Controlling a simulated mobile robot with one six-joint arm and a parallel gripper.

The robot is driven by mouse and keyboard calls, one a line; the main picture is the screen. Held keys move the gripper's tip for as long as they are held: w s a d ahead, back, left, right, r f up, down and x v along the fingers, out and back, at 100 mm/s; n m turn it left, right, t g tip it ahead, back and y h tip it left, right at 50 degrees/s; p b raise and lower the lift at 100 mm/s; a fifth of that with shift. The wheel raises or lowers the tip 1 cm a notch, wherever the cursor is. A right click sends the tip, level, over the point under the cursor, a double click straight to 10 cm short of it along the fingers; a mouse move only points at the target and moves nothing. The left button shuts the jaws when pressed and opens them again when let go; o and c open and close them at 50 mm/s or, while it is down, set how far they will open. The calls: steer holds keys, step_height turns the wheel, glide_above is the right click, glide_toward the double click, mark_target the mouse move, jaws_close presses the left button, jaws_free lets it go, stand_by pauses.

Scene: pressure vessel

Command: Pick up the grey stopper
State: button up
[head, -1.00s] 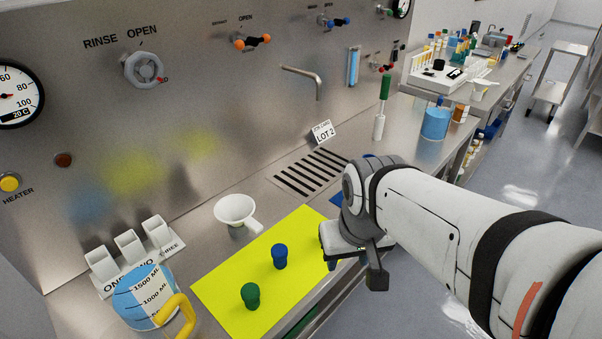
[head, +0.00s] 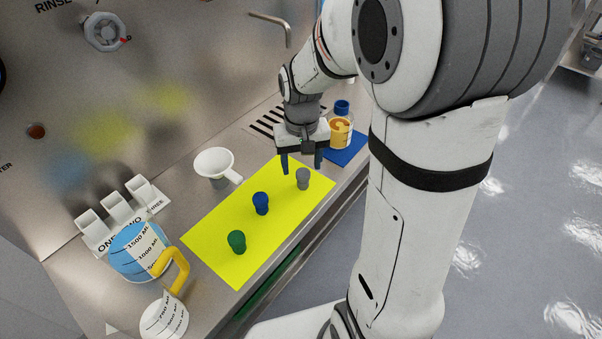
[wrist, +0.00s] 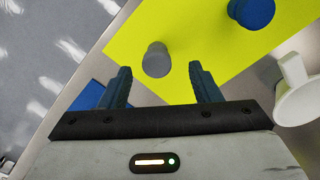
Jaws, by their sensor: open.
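The grey stopper (head: 303,179) stands on the yellow mat (head: 215,250) near its right end. My gripper (head: 301,165) is open and empty, above and just behind the stopper in the head view. In the wrist view the grey stopper (wrist: 156,60) lies ahead of my two fingertips (wrist: 161,75), roughly between them and apart from both. The blue stopper (head: 261,203) and the green stopper (head: 237,242) stand further left on the mat. The blue stopper also shows at the top of the wrist view (wrist: 252,10).
A white funnel (head: 213,163) stands behind the mat. A blue jug (head: 135,252) and a white beaker (head: 164,318) are at the left. The counter's front edge is close.

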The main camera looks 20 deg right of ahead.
mark_target(303, 172)
steer(key=f, duration=0.5)
steer(key=shift+d, duration=0.2)
steer(key=shift+c, duration=0.5)
steer(key=shift+r, duration=0.1)
steer(key=c, duration=1)
steer(key=shift+o, duration=0.2)
